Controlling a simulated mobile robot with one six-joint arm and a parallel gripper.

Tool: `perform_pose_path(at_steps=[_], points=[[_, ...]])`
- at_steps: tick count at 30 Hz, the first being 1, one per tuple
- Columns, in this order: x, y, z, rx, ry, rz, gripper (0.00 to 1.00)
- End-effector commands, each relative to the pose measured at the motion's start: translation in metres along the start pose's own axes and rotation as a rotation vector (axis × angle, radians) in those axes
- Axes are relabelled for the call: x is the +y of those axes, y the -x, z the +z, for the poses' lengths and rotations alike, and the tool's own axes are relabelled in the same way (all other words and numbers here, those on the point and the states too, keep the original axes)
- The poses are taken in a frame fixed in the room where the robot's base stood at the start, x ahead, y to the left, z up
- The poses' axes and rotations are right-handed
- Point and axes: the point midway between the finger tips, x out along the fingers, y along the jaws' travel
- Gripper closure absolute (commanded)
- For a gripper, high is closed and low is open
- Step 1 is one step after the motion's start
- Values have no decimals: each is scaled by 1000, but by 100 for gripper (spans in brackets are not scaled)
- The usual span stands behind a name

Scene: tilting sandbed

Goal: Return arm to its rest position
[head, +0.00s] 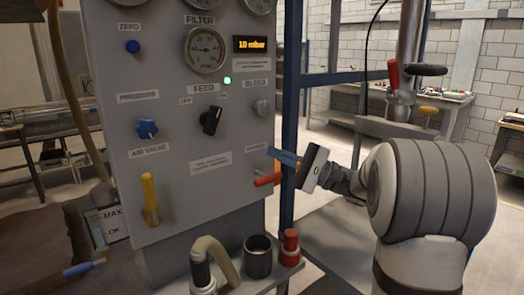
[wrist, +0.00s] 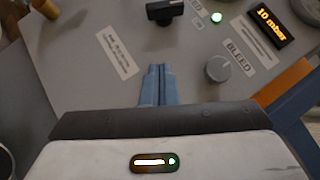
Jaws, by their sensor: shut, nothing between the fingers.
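My gripper (head: 285,157) is in the head view in front of the right side of the grey control panel (head: 172,215). Its blue fingers are shut together with nothing between them, and they point left toward the panel. In the wrist view the closed fingers (wrist: 156,84) point up the picture at the panel face, left of the bleed knob (wrist: 221,68). I cannot tell whether the fingertips touch the panel. My arm reaches in from the right of the head view.
A red-handled lever (head: 267,180) sits just below the fingers. A blue post (head: 291,90) stands behind my gripper. A shelf below holds a dark cup (head: 258,257) and a red fitting (head: 290,248). A red-handled valve (head: 394,75) is on a pipe above my arm.

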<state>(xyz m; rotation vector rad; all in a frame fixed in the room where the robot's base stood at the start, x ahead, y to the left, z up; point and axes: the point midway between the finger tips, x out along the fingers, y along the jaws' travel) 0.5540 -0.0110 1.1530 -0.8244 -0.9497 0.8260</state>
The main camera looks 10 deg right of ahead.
Motion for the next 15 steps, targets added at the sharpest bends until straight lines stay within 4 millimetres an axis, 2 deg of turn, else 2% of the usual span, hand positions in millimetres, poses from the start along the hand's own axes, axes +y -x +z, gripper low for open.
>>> perform_pose_path(at_steps=[11, 15], points=[[0, 3, 0, -1, -1, 1, 100], [9, -6, 10, 2, -16, 63, 100]])
